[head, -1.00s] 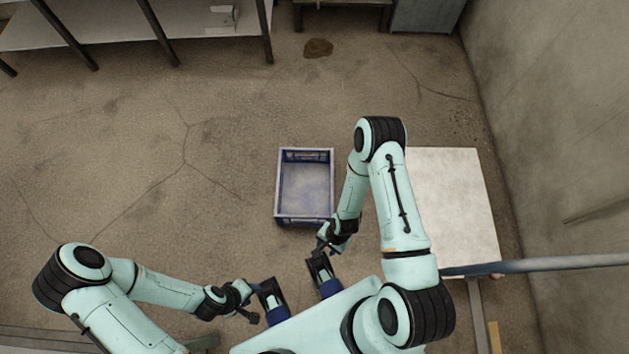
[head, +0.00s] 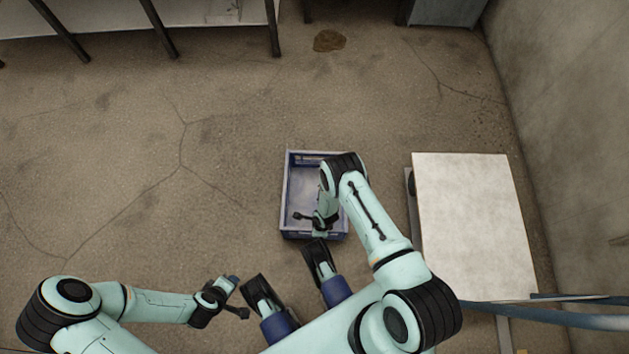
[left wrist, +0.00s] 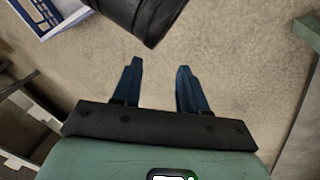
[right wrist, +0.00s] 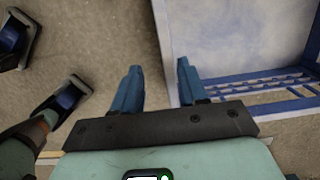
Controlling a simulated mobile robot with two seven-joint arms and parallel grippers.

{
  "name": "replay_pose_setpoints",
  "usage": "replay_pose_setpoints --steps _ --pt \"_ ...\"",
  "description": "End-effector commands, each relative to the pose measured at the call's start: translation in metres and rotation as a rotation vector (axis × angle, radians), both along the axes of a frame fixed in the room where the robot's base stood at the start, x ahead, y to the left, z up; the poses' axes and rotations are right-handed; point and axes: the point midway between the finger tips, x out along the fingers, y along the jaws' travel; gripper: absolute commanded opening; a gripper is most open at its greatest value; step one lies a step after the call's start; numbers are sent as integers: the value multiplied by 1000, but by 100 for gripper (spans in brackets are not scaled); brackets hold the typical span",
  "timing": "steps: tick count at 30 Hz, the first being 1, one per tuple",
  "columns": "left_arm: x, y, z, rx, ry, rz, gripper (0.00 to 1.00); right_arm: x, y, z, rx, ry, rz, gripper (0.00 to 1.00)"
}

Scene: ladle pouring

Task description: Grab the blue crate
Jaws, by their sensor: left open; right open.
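The blue crate (head: 287,195) sits upright on the floor in front of my base, with a pale blue-grey, empty-looking inside. My right arm hides part of its right side in the head view. My right gripper (head: 308,226) is open near the crate's front left part. My left gripper (head: 240,297) is open and empty, left of the crate and nearer my base. A crate corner (left wrist: 45,14) shows at top left in the left wrist view.
A pale-topped table (head: 470,225) stands right of the crate, near the right wall. Tables (head: 200,20) and a grey cabinet (head: 445,12) stand at the back. A brown stain (head: 330,40) marks the floor. The floor left of the crate is clear.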

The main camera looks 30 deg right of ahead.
Motion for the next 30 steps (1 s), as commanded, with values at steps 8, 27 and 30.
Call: replay_pose_setpoints --steps 8,27,30 --pt "9 7 -12 16 -21 13 43 4 3 -23 0 0 1 43" --pt "-28 14 -49 13 108 21 43 14 8 -64 0 0 2 43" --pt "-28 14 -49 14 107 22 43 14 8 -64 0 0 2 13"
